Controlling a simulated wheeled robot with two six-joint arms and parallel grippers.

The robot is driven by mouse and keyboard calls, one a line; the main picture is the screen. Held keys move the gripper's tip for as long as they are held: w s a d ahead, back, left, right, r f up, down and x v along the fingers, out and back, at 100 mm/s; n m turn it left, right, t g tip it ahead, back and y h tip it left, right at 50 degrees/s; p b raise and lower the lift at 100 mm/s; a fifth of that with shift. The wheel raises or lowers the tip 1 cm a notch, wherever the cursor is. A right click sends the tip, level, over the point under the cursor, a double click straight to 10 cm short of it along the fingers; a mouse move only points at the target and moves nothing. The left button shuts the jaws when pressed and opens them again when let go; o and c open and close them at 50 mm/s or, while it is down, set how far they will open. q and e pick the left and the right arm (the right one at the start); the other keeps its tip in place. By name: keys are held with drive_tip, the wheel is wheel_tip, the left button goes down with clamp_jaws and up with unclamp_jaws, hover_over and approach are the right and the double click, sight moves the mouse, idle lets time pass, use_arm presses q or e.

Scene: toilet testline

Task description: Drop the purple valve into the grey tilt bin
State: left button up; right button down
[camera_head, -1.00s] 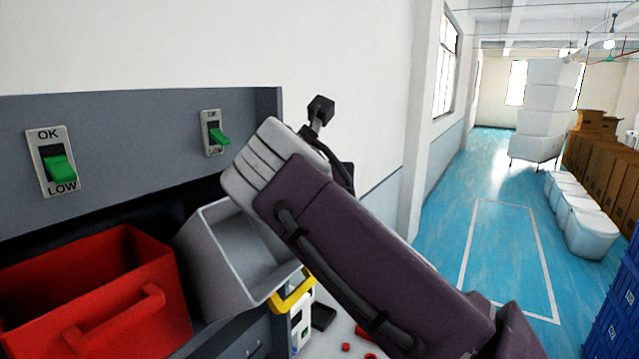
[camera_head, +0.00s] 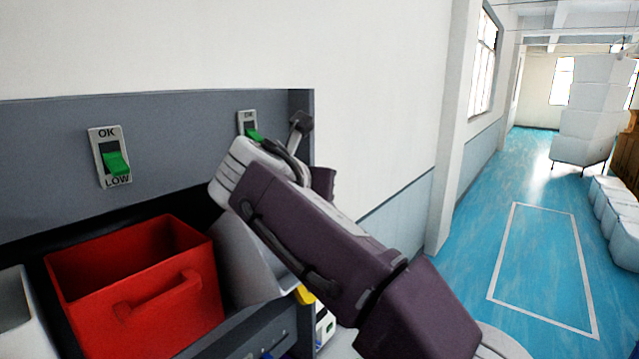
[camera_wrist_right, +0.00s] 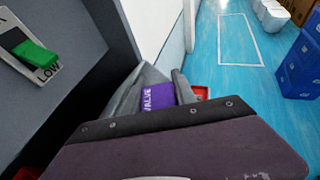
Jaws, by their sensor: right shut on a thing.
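The purple valve (camera_wrist_right: 157,100), a block with the word VALVE on it, shows in the right wrist view between the grey fingers of my right gripper (camera_wrist_right: 156,92), which is shut on it. In the head view my right arm crosses the middle, and its fingertips and the valve are hidden behind it. The grey tilt bin (camera_head: 243,262) stands just right of the red bin, largely covered by my right arm. The arm's front end is above the bin's back, near the right switch. My left gripper is in neither view.
A red bin (camera_head: 150,305) stands left of the grey one, with a pale bin (camera_head: 15,318) at the left edge. A grey panel (camera_head: 50,150) with two green OK/LOW switches (camera_head: 115,163) rises behind. Blue floor (camera_head: 530,260) lies open at right.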

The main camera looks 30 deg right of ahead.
drive_tip(key=shift+s, duration=0.15)
drive_tip(key=c, duration=1.2)
unclamp_jaws()
drive_tip(key=shift+o, duration=1.4)
drive_tip(key=shift+w+f, duration=0.1)
drive_tip(key=shift+w, duration=0.35)
drive_tip(key=shift+s, duration=0.2)
drive_tip(key=b+v, duration=0.1)
drive_tip(key=v, duration=0.8)
